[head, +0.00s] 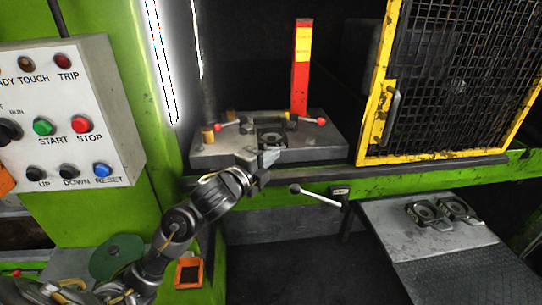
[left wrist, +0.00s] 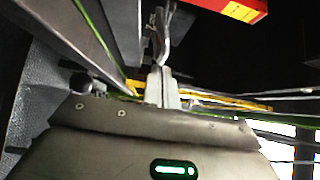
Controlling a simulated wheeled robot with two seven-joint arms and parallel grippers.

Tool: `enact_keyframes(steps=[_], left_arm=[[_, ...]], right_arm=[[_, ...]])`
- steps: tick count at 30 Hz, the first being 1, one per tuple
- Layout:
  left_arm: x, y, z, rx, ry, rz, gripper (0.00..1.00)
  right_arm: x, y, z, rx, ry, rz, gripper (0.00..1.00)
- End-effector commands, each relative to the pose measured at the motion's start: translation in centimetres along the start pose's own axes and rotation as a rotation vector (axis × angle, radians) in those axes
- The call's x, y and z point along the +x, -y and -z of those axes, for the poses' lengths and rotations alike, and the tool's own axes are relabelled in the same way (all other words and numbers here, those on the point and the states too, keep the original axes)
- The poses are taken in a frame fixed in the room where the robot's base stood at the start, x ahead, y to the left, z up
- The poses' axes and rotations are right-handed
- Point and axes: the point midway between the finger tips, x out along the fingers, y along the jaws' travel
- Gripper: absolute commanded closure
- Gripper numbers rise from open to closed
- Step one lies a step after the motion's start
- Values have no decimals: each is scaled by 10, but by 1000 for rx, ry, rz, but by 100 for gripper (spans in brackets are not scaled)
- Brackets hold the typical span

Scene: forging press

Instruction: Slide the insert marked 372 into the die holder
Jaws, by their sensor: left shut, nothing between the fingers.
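The die holder (head: 271,132) is a dark block with a squarish recess, on the grey press bed. A part seems to sit in the recess, but I cannot tell whether it is an insert. Two inserts with round openings, a left one (head: 428,214) and a right one (head: 460,210), lie on the side table at right. The number 372 cannot be read on either. My left gripper (head: 268,156) is at the front edge of the holder and hides part of it; I cannot tell whether they touch. Its fingers are together and empty in the left wrist view (left wrist: 162,84).
A red and yellow post (head: 301,68) stands behind the holder. Red-tipped clamp levers flank it. A ball-ended lever (head: 315,195) sticks out below the bed. The yellow mesh guard (head: 440,80) stands at right, the control panel (head: 65,115) at left. The side table (head: 440,245) has bare room in front.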

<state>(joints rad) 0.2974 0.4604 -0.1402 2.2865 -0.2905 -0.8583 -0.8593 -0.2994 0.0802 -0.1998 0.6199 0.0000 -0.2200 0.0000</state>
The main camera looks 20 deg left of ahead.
Motion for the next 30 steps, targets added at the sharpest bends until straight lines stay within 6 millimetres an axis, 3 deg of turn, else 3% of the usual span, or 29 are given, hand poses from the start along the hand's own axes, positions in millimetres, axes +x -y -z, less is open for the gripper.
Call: enact_keyframes(steps=[14, 24, 30], left_arm=[[6, 0, -6, 1, 1, -1, 100], [53, -1, -55, 1, 4, 1, 100], [60, -1, -62, -1, 3, -1, 100]], right_arm=[[0, 0, 0, 0, 0, 0, 64], [5, 0, -1, 0, 1, 0, 64], [5, 0, -1, 0, 0, 1, 64]])
